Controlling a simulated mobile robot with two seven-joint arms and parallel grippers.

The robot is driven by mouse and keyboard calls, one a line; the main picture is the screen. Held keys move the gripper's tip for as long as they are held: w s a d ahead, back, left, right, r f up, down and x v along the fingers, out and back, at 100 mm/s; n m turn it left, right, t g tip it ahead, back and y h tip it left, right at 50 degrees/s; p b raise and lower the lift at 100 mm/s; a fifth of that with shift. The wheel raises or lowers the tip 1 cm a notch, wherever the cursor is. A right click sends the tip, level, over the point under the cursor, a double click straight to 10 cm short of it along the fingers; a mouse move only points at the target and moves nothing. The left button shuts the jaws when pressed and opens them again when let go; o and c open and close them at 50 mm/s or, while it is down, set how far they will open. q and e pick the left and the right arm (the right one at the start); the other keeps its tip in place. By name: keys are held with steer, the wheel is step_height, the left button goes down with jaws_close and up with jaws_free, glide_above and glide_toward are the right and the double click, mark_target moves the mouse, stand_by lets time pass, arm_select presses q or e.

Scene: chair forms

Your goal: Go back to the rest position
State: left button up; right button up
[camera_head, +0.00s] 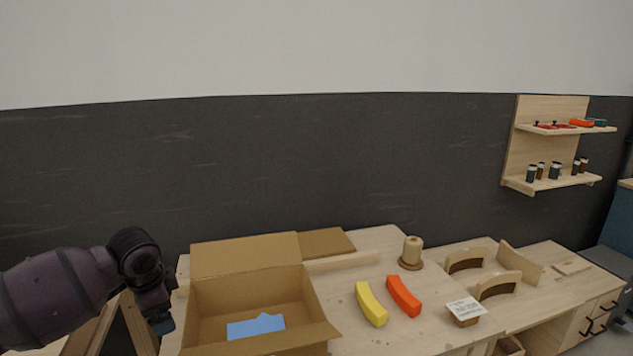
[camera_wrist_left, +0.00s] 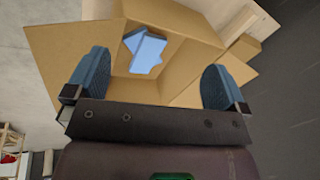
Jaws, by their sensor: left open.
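My left gripper (camera_head: 163,324) is at the left of the head view, beside the left wall of an open cardboard box (camera_head: 210,312). In the left wrist view, my left gripper (camera_wrist_left: 155,82) has its two blue fingers wide apart with nothing between them. The cardboard box (camera_wrist_left: 58,58) lies beyond the fingers, with light blue pieces (camera_wrist_left: 146,50) inside. The blue pieces also show in the head view (camera_head: 256,326) at the bottom of the box. My right gripper is in neither view.
A yellow curved block (camera_head: 371,304) and a red-orange one (camera_head: 404,296) lie on the wooden workbench (camera_head: 420,335). A wooden spool (camera_head: 412,252), a labelled small block (camera_head: 465,311) and curved wooden forms (camera_head: 497,285) stand to the right. A wall shelf (camera_head: 550,183) holds jars.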

arm_select(q)
steer(key=s+a+f+n+t, duration=0.1)
steer(key=s+a+f+t, duration=0.1)
steer(key=s+a+f, duration=0.4)
steer(key=s+a+f+n+t, duration=0.1)
steer(key=s+a+f+t, duration=0.15)
steer(key=s+f, duration=0.45)
steer(key=s+a+f+t, duration=0.15)
steer(key=s+a, duration=0.25)
steer(key=s, duration=0.4)
steer(key=s+a+f+t, duration=0.1)
steer(key=s+a+f, duration=0.25)
steer(key=s, duration=0.45)
steer(key=d+f+n+t, duration=0.1)
steer(key=d+f+n, duration=0.25)
steer(key=d, duration=0.65)
steer(key=d+f+n+t, duration=0.15)
steer(key=d+n, duration=0.35)
steer(key=d, duration=0.6)
step_height(320, 180, down, 11)
steer(key=g+b, duration=0.1)
steer(key=b, duration=0.9)
steer(key=shift+a+r+g, duration=0.15)
steer(key=shift+a+g, duration=0.1)
steer(key=shift+g, duration=0.1)
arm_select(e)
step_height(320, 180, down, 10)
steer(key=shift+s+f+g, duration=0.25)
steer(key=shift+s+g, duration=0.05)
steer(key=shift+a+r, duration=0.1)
